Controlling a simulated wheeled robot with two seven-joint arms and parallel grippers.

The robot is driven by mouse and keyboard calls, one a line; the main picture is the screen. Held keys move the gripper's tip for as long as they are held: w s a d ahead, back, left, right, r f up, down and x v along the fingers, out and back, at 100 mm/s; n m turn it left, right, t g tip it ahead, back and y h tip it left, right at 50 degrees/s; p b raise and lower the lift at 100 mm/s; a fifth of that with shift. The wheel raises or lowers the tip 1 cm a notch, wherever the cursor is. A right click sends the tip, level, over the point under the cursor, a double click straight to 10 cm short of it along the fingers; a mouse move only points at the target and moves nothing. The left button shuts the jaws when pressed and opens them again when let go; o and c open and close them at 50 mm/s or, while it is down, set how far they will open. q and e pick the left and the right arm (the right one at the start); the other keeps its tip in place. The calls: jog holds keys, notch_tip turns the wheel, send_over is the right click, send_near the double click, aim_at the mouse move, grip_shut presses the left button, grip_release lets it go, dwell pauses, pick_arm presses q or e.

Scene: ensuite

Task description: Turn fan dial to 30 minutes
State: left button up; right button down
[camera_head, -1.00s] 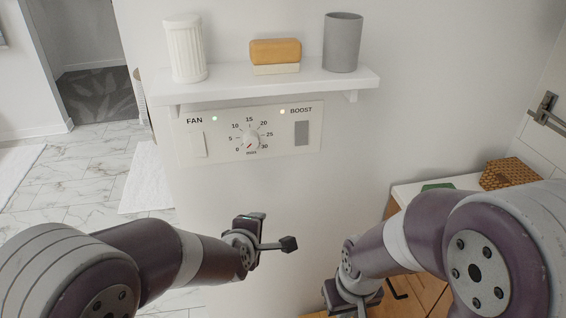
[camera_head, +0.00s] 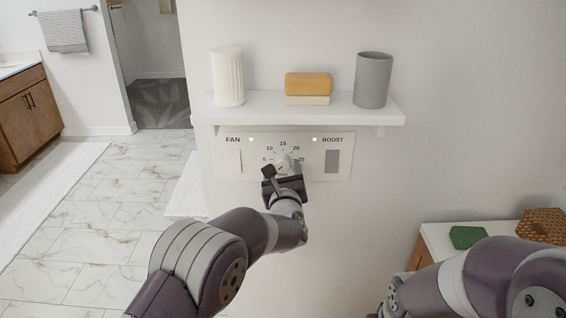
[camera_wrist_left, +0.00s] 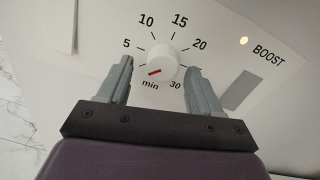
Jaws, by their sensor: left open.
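The fan dial (camera_wrist_left: 161,64) is a round white knob with a red pointer on the wall panel (camera_head: 240,143). In the left wrist view its scale runs from 5 at the left over the top to 30 at lower right. The red mark points to the lower left, at the low end below 5. My left gripper (camera_wrist_left: 162,75) is open, with one finger on each side of the dial; I cannot tell whether they touch it. In the head view the dial (camera_head: 283,162) is partly hidden by this gripper. My right gripper is out of the picture.
A white shelf (camera_head: 300,111) is just above the panel, holding a white ribbed cup (camera_head: 227,77), an orange block (camera_head: 307,84) and a grey cup (camera_head: 373,80). A BOOST switch (camera_head: 332,160) is right of the dial. A counter with a green item (camera_head: 467,237) is at lower right.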

pick_arm(q)
jog(key=shift+w+r, duration=0.1)
jog(key=shift+w, duration=0.4)
jog(key=shift+w+d, duration=0.15)
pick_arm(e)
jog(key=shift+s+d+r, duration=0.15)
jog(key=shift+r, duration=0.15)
